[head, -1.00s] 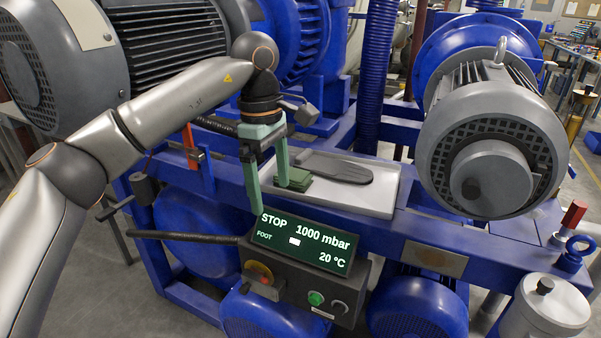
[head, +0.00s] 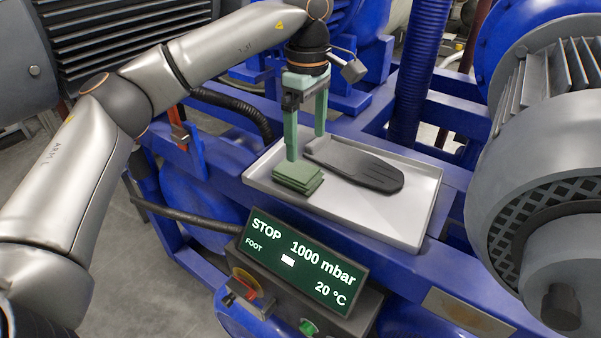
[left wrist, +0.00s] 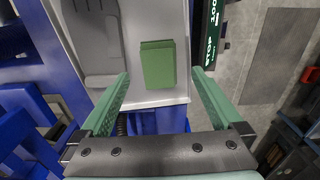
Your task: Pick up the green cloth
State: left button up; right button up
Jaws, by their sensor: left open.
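The green cloth (head: 298,178) is a small folded stack lying at the left front part of a metal tray (head: 405,218). It also shows in the left wrist view (left wrist: 158,66), lined up between my fingers. My left gripper (head: 306,147) has green fingers pointing down, spread apart and empty. In the head view one finger overlaps the back of the cloth; I cannot tell whether it touches. In the left wrist view the left gripper (left wrist: 161,74) has its fingertips on either side of the cloth's near end. My right gripper is not in view.
A dark grey flat paddle-shaped object (head: 362,169) lies on the tray beside the cloth. A control box with a lit display (head: 300,262) stands in front of the tray. A large grey motor (head: 545,190) is at the right, and blue frame beams surround the tray.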

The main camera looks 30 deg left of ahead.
aim_at(306, 173)
pick_arm(q)
notch_tip(306, 173, down, 9)
jog(key=shift+w+r, duration=0.15)
jog(key=c, duration=1.2)
jog(key=shift+r, duration=0.1)
notch_tip(306, 173, up, 10)
jog(key=shift+f, duration=0.1)
dwell(0.3)
jog(key=o, duration=0.8)
jog(key=c, duration=0.6)
